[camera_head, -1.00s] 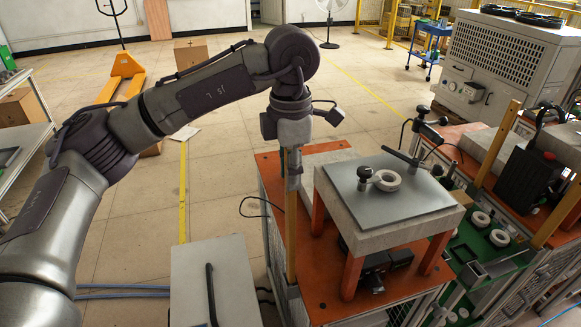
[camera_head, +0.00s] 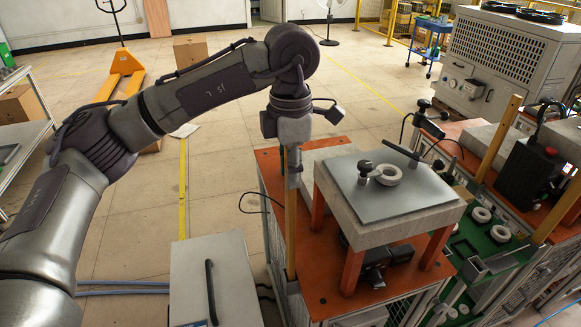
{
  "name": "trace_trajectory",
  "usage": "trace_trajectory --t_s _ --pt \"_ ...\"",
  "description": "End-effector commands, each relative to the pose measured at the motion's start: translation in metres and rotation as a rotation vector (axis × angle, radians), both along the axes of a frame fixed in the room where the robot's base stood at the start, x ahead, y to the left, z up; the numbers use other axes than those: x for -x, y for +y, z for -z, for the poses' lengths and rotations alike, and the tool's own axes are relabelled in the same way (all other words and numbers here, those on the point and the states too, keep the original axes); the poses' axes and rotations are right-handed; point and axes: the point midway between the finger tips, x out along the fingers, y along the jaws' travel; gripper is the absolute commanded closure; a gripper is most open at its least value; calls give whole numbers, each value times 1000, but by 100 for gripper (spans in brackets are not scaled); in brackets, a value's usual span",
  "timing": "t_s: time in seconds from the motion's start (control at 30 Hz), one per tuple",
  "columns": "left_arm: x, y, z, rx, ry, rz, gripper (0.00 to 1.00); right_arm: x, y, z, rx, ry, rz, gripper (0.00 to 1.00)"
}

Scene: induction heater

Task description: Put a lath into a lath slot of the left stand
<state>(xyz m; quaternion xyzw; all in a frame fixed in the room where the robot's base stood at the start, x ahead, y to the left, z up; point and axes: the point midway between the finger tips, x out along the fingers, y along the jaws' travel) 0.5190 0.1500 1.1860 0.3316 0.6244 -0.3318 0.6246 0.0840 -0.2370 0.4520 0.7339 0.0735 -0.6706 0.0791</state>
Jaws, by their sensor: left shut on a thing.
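My left gripper (camera_head: 293,168) points down and is shut on the upper part of a wooden lath (camera_head: 291,225). The lath is upright at the left side of the left stand (camera_head: 335,283), which has an orange top. Its lower end meets a grey bracket (camera_head: 291,286) on the stand's side; I cannot tell how deep it sits in the slot there. Two more upright laths show at the right, one farther back (camera_head: 498,138) and one nearer (camera_head: 558,212). My right gripper is out of view.
A small table with a grey plate (camera_head: 400,205) stands on the orange top, with a pale ring (camera_head: 389,174) on it. A grey box (camera_head: 235,275) stands left of the stand. A green surface with pale rings (camera_head: 500,234) lies to the right.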

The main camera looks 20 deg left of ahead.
Motion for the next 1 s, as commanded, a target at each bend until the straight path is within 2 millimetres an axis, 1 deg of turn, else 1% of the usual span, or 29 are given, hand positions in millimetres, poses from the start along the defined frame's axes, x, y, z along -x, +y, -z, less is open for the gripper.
trace_trajectory --t_s 1.0 --pt "0 0 32 0 0 0 100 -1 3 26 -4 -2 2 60"
